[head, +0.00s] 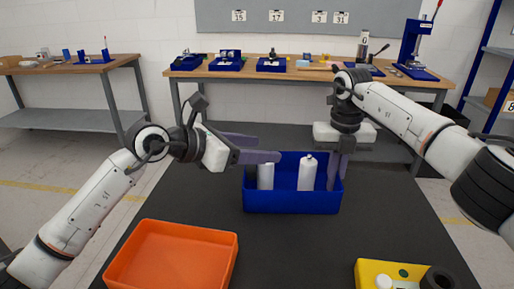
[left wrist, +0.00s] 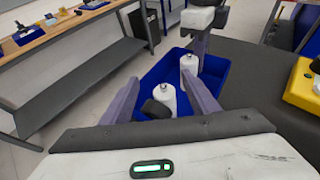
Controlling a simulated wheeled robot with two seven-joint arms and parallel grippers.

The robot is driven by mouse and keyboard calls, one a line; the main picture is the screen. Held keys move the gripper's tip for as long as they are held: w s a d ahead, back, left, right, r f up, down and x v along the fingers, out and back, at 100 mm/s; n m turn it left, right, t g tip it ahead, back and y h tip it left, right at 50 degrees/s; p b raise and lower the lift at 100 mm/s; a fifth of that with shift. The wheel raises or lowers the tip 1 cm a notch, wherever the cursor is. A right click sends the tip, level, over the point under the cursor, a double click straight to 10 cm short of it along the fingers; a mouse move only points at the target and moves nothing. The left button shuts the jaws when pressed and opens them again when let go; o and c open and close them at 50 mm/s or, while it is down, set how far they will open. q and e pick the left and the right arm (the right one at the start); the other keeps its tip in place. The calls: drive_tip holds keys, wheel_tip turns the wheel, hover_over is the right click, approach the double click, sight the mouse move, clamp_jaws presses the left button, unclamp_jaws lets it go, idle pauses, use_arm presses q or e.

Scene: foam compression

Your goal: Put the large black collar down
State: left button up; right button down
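A black ring-shaped collar (head: 438,279) is at the right end of the yellow block at the lower right, partly cut off by the frame. A smaller dark cylindrical piece (head: 251,173) is in the blue bin (head: 290,202), beside the left white bottle (head: 266,176); it also shows in the left wrist view (left wrist: 157,108). My left gripper (head: 268,148) is open and empty, its fingers over the bin's left side. My right gripper (head: 339,172) points down at the bin's right end, beside the right white bottle (head: 307,174). Its fingers look close together; whether they hold anything is unclear.
An orange tray (head: 172,262) sits empty at the front left of the dark table. The yellow block (head: 372,274) carries white and green round parts. The table between tray and yellow block is clear. Workbenches (head: 300,74) stand behind.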

use_arm(q)
drive_tip(key=shift+r, duration=0.15)
drive_tip(key=shift+r, duration=0.35)
drive_tip(key=v, duration=1.2)
drive_tip(key=shift+s, duration=0.1)
use_arm(e)
drive_tip(key=c, duration=1.9)
unclamp_jaws()
